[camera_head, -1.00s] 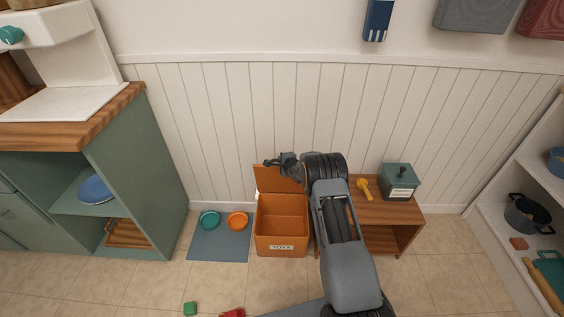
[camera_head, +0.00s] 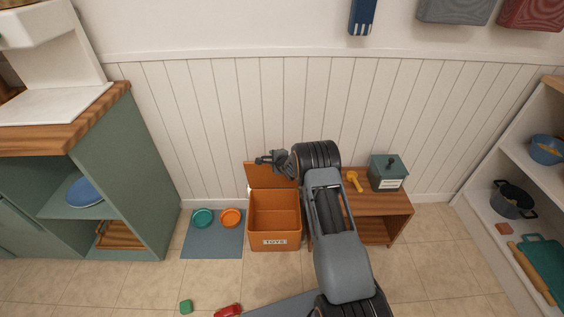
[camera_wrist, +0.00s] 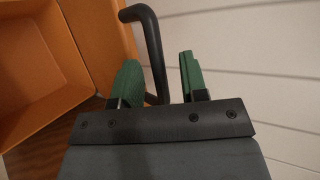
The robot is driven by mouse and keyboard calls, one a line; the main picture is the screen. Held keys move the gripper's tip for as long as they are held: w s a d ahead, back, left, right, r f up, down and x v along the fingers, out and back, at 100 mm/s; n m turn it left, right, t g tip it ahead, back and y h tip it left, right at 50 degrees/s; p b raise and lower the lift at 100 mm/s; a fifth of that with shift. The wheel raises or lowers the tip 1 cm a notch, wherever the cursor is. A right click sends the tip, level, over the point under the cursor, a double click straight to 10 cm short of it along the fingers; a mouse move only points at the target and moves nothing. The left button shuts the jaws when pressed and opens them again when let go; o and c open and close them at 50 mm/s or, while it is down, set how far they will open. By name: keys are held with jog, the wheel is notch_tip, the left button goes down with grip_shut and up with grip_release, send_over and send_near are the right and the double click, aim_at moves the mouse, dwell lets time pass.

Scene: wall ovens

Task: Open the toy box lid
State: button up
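The orange toy box (camera_head: 274,232), labelled TOYS, stands on the floor against the wall. Its lid (camera_head: 262,178) is raised, standing up at the back of the box, and the inside shows empty. My gripper (camera_head: 262,160) is at the lid's upper edge. In the wrist view, the green fingers of my gripper (camera_wrist: 160,78) are apart, with the black lid handle (camera_wrist: 152,45) between them. The handle is nearer the left finger; the right finger is clear of it. The lid (camera_wrist: 100,35) and the open box (camera_wrist: 40,70) show at the left there.
A low wooden table (camera_head: 385,208) right of the box bears a green canister (camera_head: 388,174) and a yellow toy (camera_head: 354,180). A blue mat (camera_head: 213,248) with two bowls lies left. A green block (camera_head: 186,307) and a red toy (camera_head: 228,311) lie on the floor in front.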

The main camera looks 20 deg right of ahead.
jog(key=p+v, duration=0.2)
jog(key=v, duration=0.9)
jog(key=shift+r, duration=0.15)
jog(key=shift+s+d, duration=0.15)
jog(key=s+d+f+n+g+h, duration=0.2)
jog(key=s+f+n+g, duration=0.3)
jog(key=s+n, duration=0.15)
jog(key=s+r+n+g+h+p, duration=0.1)
jog(key=s+r+n+g+p, duration=0.25)
jog(key=s+r, duration=0.3)
jog(key=s+a+r+n+p, duration=0.2)
jog(key=s+r+p, duration=0.4)
jog(key=r, duration=0.8)
jog(key=s+a+r+n+p, duration=0.3)
jog(key=s+r+p, duration=0.3)
jog(key=r, duration=0.8)
jog(key=s+a+r+n+y+p, duration=0.1)
jog(key=s+a+r+n+p, duration=0.2)
jog(key=s+r, duration=0.5)
notch_tip(320, 180, up, 6)
jog(key=a+p, duration=0.1)
jog(key=p, duration=0.1)
jog(key=shift+a+g+p, duration=0.25)
jog(key=shift+g+p, duration=0.1)
jog(key=shift+p, duration=0.05)
